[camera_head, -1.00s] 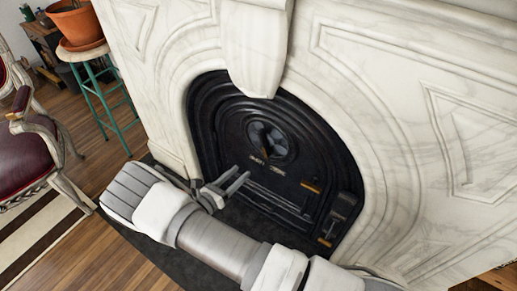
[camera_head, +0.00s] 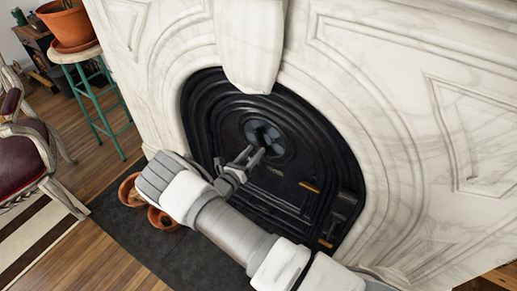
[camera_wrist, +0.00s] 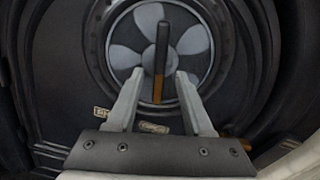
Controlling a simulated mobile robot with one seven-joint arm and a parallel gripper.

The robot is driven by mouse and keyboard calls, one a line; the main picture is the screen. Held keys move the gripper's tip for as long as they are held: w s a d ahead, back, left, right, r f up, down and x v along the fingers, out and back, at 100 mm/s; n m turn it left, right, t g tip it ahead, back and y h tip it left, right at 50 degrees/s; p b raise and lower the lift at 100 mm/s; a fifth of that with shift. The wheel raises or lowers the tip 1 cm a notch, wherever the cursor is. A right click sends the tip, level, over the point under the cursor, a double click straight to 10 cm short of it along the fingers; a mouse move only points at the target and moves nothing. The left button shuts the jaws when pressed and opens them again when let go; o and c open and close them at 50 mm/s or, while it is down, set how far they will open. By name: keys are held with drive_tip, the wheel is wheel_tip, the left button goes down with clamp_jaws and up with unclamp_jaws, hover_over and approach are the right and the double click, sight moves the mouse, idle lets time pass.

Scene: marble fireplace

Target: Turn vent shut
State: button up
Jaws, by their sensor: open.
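The round vent (camera_head: 265,139) sits in the upper part of the black fireplace door. In the wrist view, the vent (camera_wrist: 124,57) has pale fan-shaped segments on its disc. Its narrow handle (camera_wrist: 162,50), black above and brown at the lower end, stands upright across the disc. My gripper (camera_head: 255,153) is in front of the vent's lower part. In the wrist view, my gripper (camera_wrist: 158,77) has its two fingers apart, one on each side of the handle's lower end, with gaps to both. Nothing is held. I cannot tell how far the fingertips are from the disc.
The black door (camera_head: 240,118) carries a brown-tipped latch (camera_head: 309,186) at right. The marble surround (camera_head: 390,130) arches around it. Terracotta pots (camera_head: 164,219) stand on the dark hearth near my arm. A teal stool (camera_head: 93,99) and a chair (camera_head: 25,165) are at left.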

sight(259, 146)
drive_tip(key=shift+b+x, duration=0.3)
drive_tip(key=shift+x, duration=1.5)
clamp_jaws()
